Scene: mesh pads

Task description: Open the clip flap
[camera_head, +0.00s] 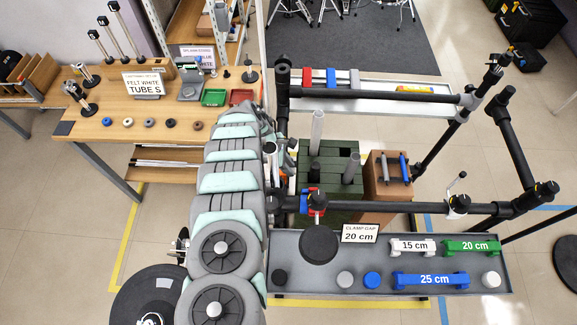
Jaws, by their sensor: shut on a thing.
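My grey and mint arm (232,180) runs up from the bottom centre and bends over at its far end. The wrist and my gripper (287,158) show only in part behind the arm, left of the green crate. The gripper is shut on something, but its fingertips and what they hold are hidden. A clamp with blue and red parts (313,203) sits on the front black bar (390,208). Another clamp with a crank handle (458,203) sits farther right on that bar. I cannot make out which part is the clip flap.
A grey tray (390,250) below the bar holds blue, green and white tubes and several pads. A green crate (340,180) and a brown box (385,195) stand behind the bar. A wooden bench (165,105) is at upper left. Floor at right is partly clear.

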